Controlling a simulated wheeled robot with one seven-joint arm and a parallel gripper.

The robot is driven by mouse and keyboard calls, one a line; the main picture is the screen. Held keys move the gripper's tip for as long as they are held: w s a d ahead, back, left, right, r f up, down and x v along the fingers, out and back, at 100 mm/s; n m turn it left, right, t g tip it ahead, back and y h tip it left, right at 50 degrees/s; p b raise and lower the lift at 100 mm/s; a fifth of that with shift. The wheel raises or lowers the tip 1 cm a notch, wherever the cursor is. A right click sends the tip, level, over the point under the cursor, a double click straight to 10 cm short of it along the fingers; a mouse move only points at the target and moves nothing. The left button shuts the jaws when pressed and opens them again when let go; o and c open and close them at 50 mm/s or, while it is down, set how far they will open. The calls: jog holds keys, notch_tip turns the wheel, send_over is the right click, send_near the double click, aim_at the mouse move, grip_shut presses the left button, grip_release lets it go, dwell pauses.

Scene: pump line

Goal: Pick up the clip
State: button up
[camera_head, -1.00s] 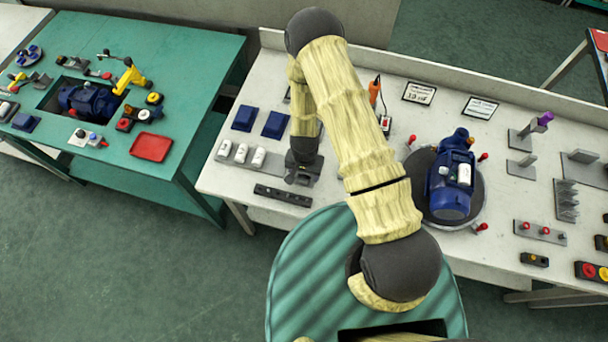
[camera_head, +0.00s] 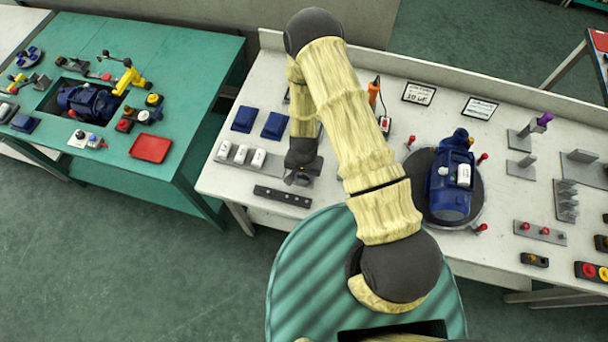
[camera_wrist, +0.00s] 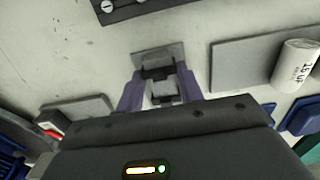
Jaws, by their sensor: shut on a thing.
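My gripper (camera_wrist: 159,82) shows in the wrist view with its two purple fingers pointing away over the pale bench top. The fingers are shut on a small dark clip (camera_wrist: 158,72), which spans the space between them. A small grey plate (camera_wrist: 152,52) lies just beyond the fingertips. I cannot tell whether the clip is clear of it. In the head view my gripper (camera_head: 302,178) is low over the bench, behind the black bar; the clip cannot be made out there.
The black bar (camera_head: 282,196) lies in front of my gripper. A grey holder (camera_head: 224,160) with white cylinders stands to the left, and blue bins (camera_head: 275,125) stand behind. A blue pump (camera_head: 451,185) sits on a round plate to the right.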

aim_at(304, 175)
jog(key=shift+r, duration=0.15)
notch_tip(304, 175, up, 10)
jog(key=b, duration=0.2)
jog(key=shift+b, duration=0.35)
jog(key=shift+d, duration=0.1)
dwell(0.4)
